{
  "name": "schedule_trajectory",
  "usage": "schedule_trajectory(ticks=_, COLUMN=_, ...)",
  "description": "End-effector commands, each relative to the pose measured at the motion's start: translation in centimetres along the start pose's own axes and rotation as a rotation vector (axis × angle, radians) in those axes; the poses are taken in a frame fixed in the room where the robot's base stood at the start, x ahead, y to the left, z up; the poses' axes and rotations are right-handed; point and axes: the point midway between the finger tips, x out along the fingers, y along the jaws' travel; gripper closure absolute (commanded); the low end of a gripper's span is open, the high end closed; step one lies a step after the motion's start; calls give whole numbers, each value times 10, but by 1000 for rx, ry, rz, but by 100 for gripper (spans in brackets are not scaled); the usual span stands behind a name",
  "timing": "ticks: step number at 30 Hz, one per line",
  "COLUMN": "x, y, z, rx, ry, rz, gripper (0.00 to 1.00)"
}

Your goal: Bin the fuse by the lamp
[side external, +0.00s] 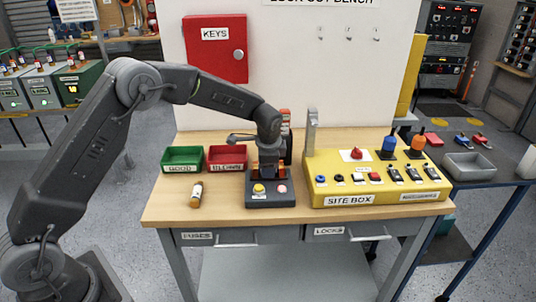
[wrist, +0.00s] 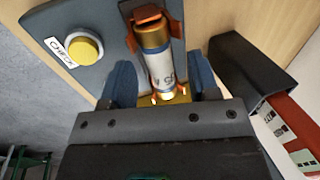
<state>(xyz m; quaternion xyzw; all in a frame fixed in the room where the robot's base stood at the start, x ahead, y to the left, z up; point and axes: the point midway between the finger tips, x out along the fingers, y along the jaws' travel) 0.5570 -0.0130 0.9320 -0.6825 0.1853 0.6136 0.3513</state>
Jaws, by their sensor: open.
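A dark tester (side external: 270,201) stands at the front of the bench with a yellow button (side external: 259,189) and a small pinkish lamp (side external: 282,189). A fuse (wrist: 158,62) with a white body and brass ends sits in orange clips on the tester. My gripper (wrist: 163,80) is open, with one blue finger on each side of the fuse; whether they touch it is unclear. In the side view my gripper (side external: 270,167) is low over the tester and hides most of that fuse. A green bin (side external: 182,169) labelled GOOD and a red bin (side external: 227,168), its label apparently BLOWN, stand left of the tester.
Another fuse (side external: 196,194) lies loose in front of the green bin. A yellow site box (side external: 376,190) with switches and knobs stands close to the tester's right. A red key cabinet (side external: 215,48) hangs on the back panel. Bare bench shows around the loose fuse.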

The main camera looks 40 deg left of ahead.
Motion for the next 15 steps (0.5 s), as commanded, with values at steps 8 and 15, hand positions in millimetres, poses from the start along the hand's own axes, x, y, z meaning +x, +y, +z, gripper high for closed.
schedule_trajectory(ticks=8, x=8, y=0, z=0, rx=-1, ry=0, rz=0, gripper=45)
schedule_trajectory(ticks=15, x=8, y=0, z=0, rx=0, ry=0, rz=0, gripper=53)
